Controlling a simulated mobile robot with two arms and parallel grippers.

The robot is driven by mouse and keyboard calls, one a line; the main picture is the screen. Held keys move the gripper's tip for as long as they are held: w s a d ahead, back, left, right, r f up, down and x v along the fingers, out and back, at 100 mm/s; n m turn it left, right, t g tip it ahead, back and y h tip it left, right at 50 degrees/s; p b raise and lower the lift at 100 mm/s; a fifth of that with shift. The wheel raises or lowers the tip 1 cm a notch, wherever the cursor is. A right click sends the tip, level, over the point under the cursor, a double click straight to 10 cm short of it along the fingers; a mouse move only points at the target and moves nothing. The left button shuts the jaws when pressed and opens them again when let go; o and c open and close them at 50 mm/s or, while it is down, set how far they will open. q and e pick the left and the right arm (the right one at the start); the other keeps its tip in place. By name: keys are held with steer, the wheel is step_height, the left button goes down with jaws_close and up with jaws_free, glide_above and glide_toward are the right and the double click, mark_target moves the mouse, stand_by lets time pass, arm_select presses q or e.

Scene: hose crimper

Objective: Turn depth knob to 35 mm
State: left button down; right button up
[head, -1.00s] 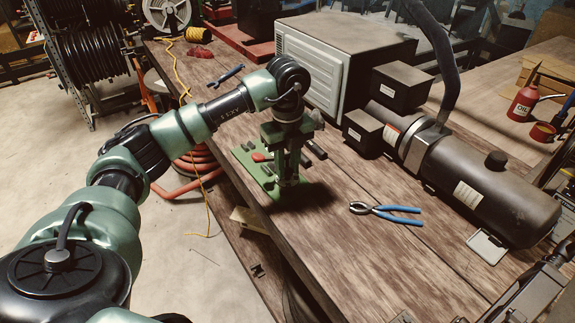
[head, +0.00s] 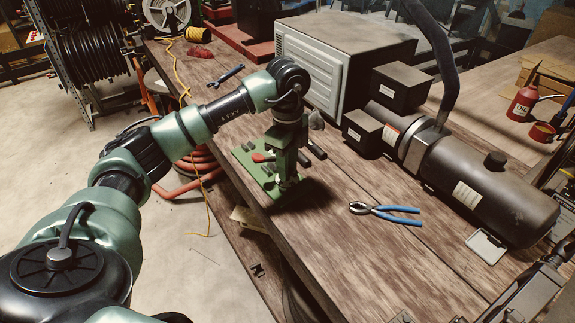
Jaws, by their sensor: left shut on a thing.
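The green hose crimper (head: 267,184) stands on the wooden bench near its left edge, with a small red part (head: 260,157) on its base. My left arm reaches in from the left, and its wrist points down over the crimper. My left gripper (head: 289,160) is at the top of the crimper's upright and is shut on what appears to be the depth knob. The knob itself and its scale are hidden behind the gripper and wrist, so the setting cannot be read. My right gripper is not in view.
Blue-handled pliers (head: 386,211) lie on the bench right of the crimper. Behind stand a grey box-shaped unit (head: 325,62), black boxes (head: 400,88) and a dark cylindrical tank (head: 485,180). Dark machinery (head: 530,292) fills the lower right corner. The bench front is clear.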

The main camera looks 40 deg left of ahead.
arm_select(q)
steer(key=shift+w+a+r, duration=0.1)
steer(key=shift+r, duration=0.1)
steer(key=c, duration=1.2)
jaws_free()
steer(key=shift+o, duration=0.2)
steer(key=shift+f, duration=0.1)
steer(key=shift+r, duration=0.3)
step_height(320, 180, up, 7)
steer(key=shift+r+b, duration=0.1)
steer(key=shift+b, duration=0.5)
